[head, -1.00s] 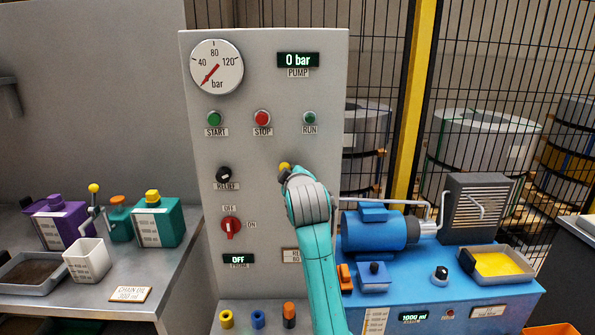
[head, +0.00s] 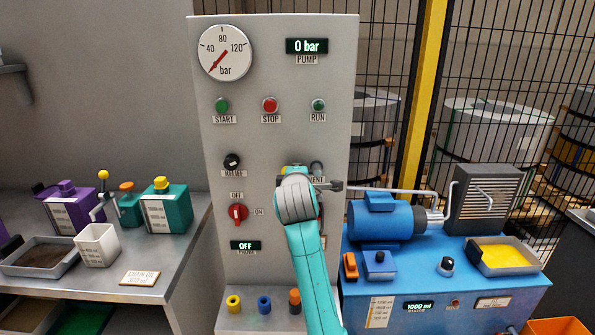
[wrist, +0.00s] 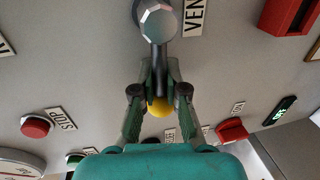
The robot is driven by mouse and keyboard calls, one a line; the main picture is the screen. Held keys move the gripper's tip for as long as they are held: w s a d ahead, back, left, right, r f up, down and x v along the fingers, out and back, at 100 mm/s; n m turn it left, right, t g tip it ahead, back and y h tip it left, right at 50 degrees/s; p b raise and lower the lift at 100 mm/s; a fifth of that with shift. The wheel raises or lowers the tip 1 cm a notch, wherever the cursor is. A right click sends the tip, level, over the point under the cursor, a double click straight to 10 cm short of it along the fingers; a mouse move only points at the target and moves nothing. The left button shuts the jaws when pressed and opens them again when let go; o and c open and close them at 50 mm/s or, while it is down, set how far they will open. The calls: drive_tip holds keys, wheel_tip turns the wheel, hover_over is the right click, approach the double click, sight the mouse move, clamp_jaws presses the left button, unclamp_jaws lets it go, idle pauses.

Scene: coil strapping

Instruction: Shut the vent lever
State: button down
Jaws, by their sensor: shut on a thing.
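The vent lever shows in the wrist view as a dark bar (wrist: 159,57) running from a round metal pivot (wrist: 158,20) to a yellow ball knob (wrist: 160,107). My gripper (wrist: 159,88) is closed around the lever, its two fingers on either side of the bar and knob. In the head view my gripper (head: 294,178) is at the grey panel, beside the VENT label (head: 317,180). It hides most of the lever there; only a bit of yellow (head: 284,170) shows at its upper left.
The panel (head: 215,140) also carries a gauge reading near zero, a 0 bar display (head: 307,46), START, STOP and RUN, a relief knob (head: 232,162) and a red switch (head: 238,212). A blue pump unit (head: 385,220) stands at the right, a bench (head: 185,250) at the left.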

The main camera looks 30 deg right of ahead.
drive_tip(key=shift+w+a, duration=0.15)
drive_tip(key=shift+a, duration=0.1)
drive_tip(key=c, duration=1.2)
unclamp_jaws()
drive_tip(key=v, duration=1.2)
drive_tip(key=shift+f, duration=0.15)
